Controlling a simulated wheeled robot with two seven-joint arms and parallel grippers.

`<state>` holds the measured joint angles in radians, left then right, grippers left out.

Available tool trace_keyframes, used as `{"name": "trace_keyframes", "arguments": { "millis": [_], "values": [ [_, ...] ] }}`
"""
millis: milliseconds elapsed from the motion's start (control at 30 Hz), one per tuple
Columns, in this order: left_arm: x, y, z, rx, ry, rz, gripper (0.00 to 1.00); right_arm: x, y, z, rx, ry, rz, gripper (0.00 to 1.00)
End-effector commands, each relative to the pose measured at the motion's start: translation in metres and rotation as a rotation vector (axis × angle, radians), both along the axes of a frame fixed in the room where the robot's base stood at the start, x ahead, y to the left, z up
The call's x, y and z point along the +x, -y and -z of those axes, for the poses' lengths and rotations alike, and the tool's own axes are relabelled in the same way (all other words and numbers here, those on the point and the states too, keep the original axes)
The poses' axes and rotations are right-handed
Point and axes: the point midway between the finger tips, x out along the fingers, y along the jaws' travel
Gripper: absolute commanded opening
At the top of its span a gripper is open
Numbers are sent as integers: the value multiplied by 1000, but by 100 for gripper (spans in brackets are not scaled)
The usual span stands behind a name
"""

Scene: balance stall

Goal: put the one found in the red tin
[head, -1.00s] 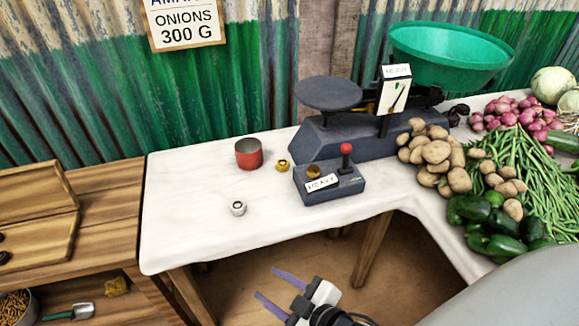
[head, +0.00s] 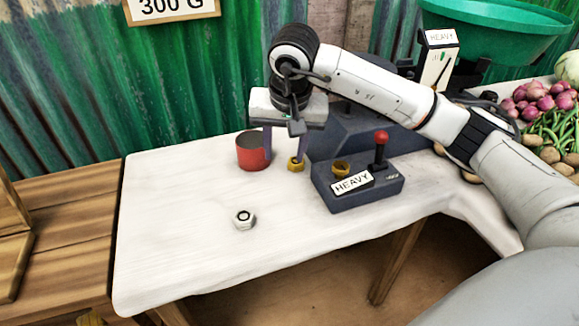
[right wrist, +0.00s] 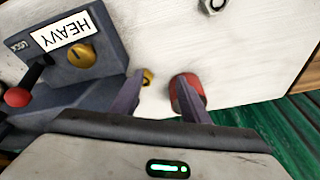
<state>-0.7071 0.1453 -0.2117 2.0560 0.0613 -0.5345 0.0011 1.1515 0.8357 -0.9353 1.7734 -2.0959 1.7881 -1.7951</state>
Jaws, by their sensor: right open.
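A red tin (head: 251,154), open at the top, stands on the white cloth. A small brass-coloured nut (head: 295,167) lies to its right, and a pale metal nut (head: 244,219) lies nearer the front. My right gripper (head: 283,158) is open and points down, one finger beside the tin and the other over or at the brass nut. In the right wrist view, the brass nut (right wrist: 148,77) shows beside the left finger and the tin (right wrist: 193,90) is partly behind the right one. Contact cannot be told. My left gripper is not in view.
A dark box (head: 358,187) labelled HEAVY, with a red-knobbed lever (head: 380,143) and a brass round piece on top, stands right of the brass nut. The balance (head: 342,138) is behind, partly hidden by my arm. The cloth's front left is clear.

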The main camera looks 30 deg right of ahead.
Motion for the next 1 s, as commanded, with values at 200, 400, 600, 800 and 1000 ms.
{"name": "trace_keyframes", "arguments": {
  "millis": [200,400,600,800,1000],
  "values": [
    [2,1,1,-3,9,1,0,6,35,-8,-121,18,10,42],
    [3,1,4,-8,11,-2,0,15,41,20,-116,17,10,42],
    [2,2,6,-12,12,-4,0,23,46,38,-114,18,9,42],
    [2,2,9,-17,14,-6,0,34,56,66,-113,17,8,42],
    [2,3,7,-22,19,-9,0,38,59,76,-114,20,8,42]
  ]
}}
